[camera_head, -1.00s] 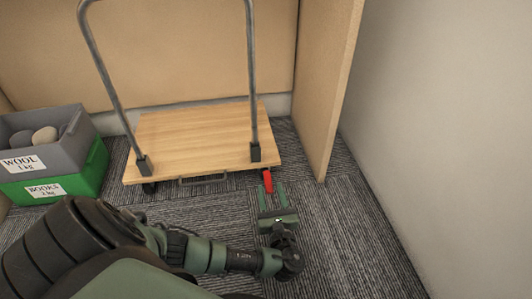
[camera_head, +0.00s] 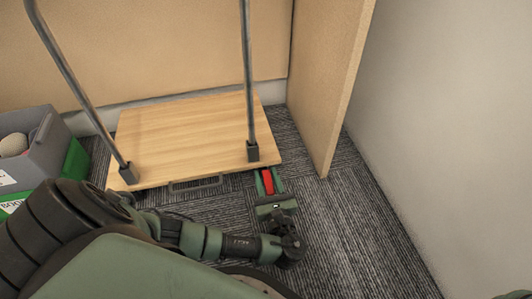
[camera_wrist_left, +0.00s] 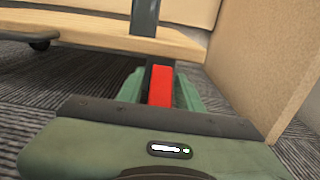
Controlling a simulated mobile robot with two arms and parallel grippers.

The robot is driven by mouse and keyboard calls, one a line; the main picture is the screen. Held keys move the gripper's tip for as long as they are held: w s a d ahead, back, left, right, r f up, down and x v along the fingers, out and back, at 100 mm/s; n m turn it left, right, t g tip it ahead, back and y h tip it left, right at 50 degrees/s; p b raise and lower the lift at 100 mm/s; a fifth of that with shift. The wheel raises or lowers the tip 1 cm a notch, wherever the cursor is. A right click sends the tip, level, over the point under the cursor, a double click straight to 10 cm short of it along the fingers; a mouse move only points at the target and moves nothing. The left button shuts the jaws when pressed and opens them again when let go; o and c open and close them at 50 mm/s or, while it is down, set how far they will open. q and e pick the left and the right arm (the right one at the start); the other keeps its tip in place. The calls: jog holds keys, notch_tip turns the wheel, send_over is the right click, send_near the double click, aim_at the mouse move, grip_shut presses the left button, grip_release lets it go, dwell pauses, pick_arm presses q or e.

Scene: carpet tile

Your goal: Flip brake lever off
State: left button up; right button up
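The brake lever (camera_head: 267,181) is a red bar under the front right corner of the wooden platform cart (camera_head: 190,135). It also shows in the left wrist view (camera_wrist_left: 160,86), sloping up to the cart's underside by the metal post. My left gripper (camera_head: 268,178) reaches in low over the carpet, with its green fingers on either side of the lever. The fingers look spread, and a dark gap shows left of the lever in the left wrist view (camera_wrist_left: 158,88). Contact on the right side cannot be told. My right gripper is out of view.
A beige panel (camera_head: 330,100) stands close to the cart's right, with a grey wall (camera_head: 440,130) beyond. The cart's handle posts (camera_head: 247,80) rise above the platform. Grey (camera_head: 45,155) and green (camera_head: 75,160) crates sit at left. Carpet (camera_head: 340,230) is clear at front right.

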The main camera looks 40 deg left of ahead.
pick_arm(q)
grip_shut()
dwell(1.2)
